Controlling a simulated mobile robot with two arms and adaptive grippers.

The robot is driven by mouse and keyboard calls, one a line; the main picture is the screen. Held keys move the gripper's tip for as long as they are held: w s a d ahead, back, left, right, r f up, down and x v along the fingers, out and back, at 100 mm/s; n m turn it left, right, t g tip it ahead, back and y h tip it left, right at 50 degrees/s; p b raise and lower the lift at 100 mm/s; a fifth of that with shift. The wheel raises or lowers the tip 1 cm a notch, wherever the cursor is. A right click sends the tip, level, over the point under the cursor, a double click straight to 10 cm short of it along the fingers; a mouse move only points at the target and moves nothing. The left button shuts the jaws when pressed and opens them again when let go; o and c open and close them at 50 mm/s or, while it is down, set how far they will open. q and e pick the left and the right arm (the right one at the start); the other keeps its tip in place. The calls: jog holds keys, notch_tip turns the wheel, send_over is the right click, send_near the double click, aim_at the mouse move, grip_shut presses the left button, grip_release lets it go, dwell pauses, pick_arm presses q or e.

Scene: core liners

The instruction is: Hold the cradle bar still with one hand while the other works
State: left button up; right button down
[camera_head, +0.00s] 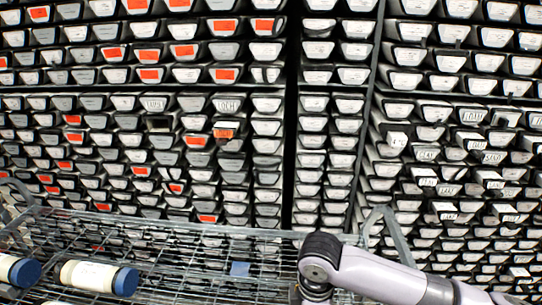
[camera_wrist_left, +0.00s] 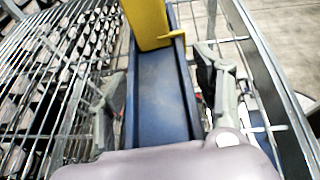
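A blue channel-shaped bar (camera_wrist_left: 162,105) runs away from me in the left wrist view; I take it for the cradle bar. A yellow block (camera_wrist_left: 148,22) with a small side lip stands at its far end. My left gripper (camera_wrist_left: 160,95) has its two fingers spread wide, one on each side of the blue channel. I cannot tell whether the pads touch its sides. In the head view, one of my arm links shows at the lower right, but no gripper is visible there. My right gripper is in neither view.
A wire-mesh cart (camera_head: 190,250) fills the lower left of the head view. White tubes with blue caps (camera_head: 98,277) (camera_head: 14,271) lie in it. Racks of labelled trays (camera_head: 210,130) stand behind it. Some labelled trays at the right (camera_head: 490,175) stick out. Floor (camera_wrist_left: 285,45) shows beyond the cart.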

pick_arm(q)
jog(key=shift+o, duration=1.1)
jog(key=shift+w, duration=0.1)
jog(key=v, duration=0.7)
jog(key=shift+a+r, duration=0.1)
jog(key=shift+a, duration=0.2)
